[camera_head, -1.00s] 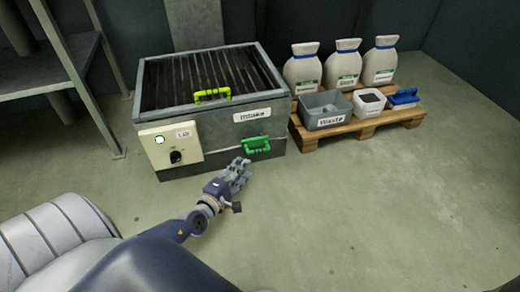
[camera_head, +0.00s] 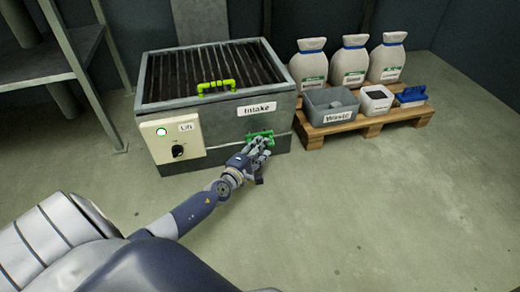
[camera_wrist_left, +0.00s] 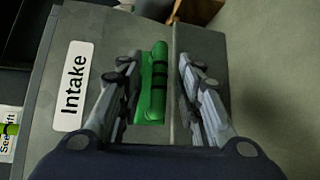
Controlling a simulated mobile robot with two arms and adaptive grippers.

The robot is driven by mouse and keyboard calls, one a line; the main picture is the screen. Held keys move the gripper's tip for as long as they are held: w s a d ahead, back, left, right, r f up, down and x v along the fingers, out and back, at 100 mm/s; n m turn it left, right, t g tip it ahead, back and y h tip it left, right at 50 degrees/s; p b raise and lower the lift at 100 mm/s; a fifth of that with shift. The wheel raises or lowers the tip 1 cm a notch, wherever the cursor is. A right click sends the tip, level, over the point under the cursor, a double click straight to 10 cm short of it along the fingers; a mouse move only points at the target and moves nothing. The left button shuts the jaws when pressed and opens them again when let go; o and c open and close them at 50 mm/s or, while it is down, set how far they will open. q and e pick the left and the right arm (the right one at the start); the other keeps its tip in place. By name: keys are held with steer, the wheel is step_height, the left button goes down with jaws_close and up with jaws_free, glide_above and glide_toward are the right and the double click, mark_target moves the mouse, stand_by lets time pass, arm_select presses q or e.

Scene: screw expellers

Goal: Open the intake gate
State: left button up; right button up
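The intake box (camera_head: 225,125) is a grey metal bin with a slatted top and an "Intake" label (camera_head: 257,108) on its front. A green gate handle (camera_head: 262,134) sits low on that front, below the label; in the left wrist view the handle (camera_wrist_left: 153,85) shows between my fingers. My left gripper (camera_head: 262,147) is at the handle, partly covering it. In the left wrist view the left gripper (camera_wrist_left: 157,95) is open, one finger on each side of the handle, with gaps visible. My right gripper is not in view.
A lime handle (camera_head: 216,86) is on the bin's top grate. A control panel (camera_head: 171,139) with a knob is on its left front. A pallet (camera_head: 365,122) at right holds sacks, a waste bin (camera_head: 330,103), a white bin and a blue item. The floor in front is clear.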

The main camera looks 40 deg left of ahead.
arm_select(q)
jaws_close()
steer(key=s+d+p, duration=0.2)
steer(key=s+d, duration=0.1)
steer(key=shift+d, duration=0.15)
steer(key=shift+o, duration=0.3)
jaws_free()
steer(key=s+r, duration=0.1)
steer(key=s, duration=1)
steer(key=shift+s+d+r, duration=0.3)
steer(key=shift+s+d, duration=0.1)
